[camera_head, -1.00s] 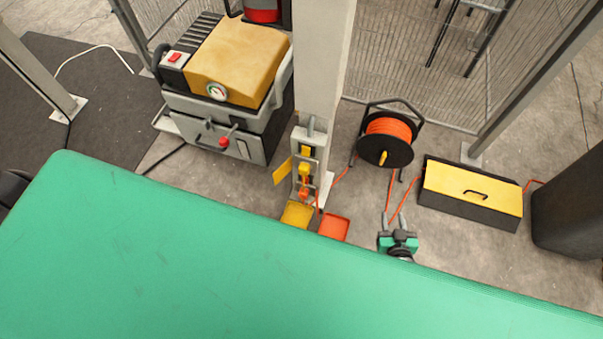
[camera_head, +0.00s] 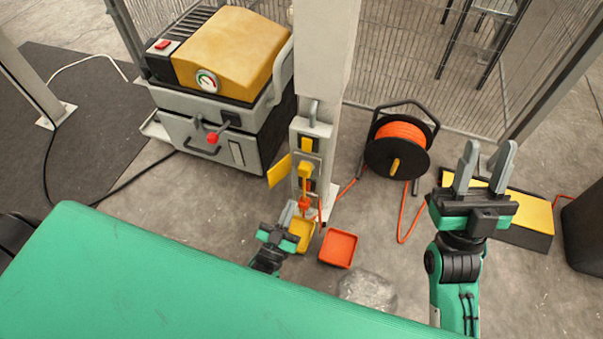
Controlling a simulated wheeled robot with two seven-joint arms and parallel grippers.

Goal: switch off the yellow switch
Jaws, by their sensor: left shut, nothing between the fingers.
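A narrow grey switch box is mounted on the pale post, with a yellow block (camera_head: 307,145) near its top, a yellow switch (camera_head: 305,170) below that and an orange-red part (camera_head: 305,205) at the bottom. A yellow flap (camera_head: 279,171) sticks out on its left side. I cannot tell from here whether the yellow switch is on or off. My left gripper (camera_head: 289,211) is shut and empty, just below and left of the orange-red part; I cannot tell whether it touches it. My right gripper (camera_head: 484,165) is open and empty, well to the right of the post.
A yellow tray (camera_head: 303,240) and an orange tray (camera_head: 338,248) sit low by the post. An orange cable reel (camera_head: 398,145) and a yellow-lidded box (camera_head: 535,212) stand right. A yellow-topped machine (camera_head: 232,50) stands left. My green body panel (camera_head: 150,280) fills the foreground.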

